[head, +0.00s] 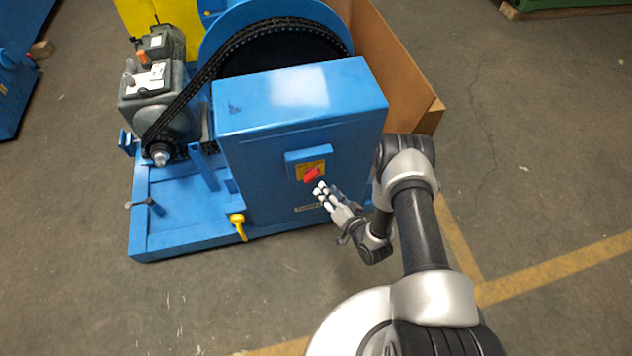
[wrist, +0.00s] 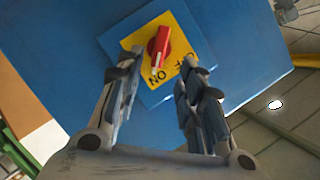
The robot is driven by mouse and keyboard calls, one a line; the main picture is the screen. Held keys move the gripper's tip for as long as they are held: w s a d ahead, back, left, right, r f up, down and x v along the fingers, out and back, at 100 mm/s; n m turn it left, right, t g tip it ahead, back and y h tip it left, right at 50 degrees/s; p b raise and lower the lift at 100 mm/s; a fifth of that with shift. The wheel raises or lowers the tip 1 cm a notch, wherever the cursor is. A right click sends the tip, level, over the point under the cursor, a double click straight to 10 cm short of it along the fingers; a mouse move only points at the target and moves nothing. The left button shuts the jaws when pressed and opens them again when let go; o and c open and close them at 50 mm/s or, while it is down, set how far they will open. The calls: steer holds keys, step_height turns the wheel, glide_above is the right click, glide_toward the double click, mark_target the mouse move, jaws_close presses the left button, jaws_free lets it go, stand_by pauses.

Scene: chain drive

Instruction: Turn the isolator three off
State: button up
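The isolator is a red rotary handle (head: 311,174) on a yellow plate on the front of the blue cabinet (head: 275,150). In the wrist view the red handle (wrist: 159,47) sits on the yellow plate (wrist: 184,40), with the letters "ON" and partly hidden "OFF" below it. The handle's long side points toward "ON". My gripper (head: 320,188) is just in front of the handle, at its lower right in the head view. In the wrist view its two fingers (wrist: 157,85) are apart, with nothing between them, and the handle lies just beyond their tips. I cannot tell any contact.
A black chain (head: 190,95) runs from a grey motor (head: 160,100) to a large wheel behind the cabinet. A yellow handle (head: 238,224) sticks out at the base's front edge. A brown panel (head: 400,70) stands at the right. The floor in front is clear.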

mark_target(315, 178)
steer(key=b+x, duration=0.2)
steer(key=x, duration=0.6)
jaws_close()
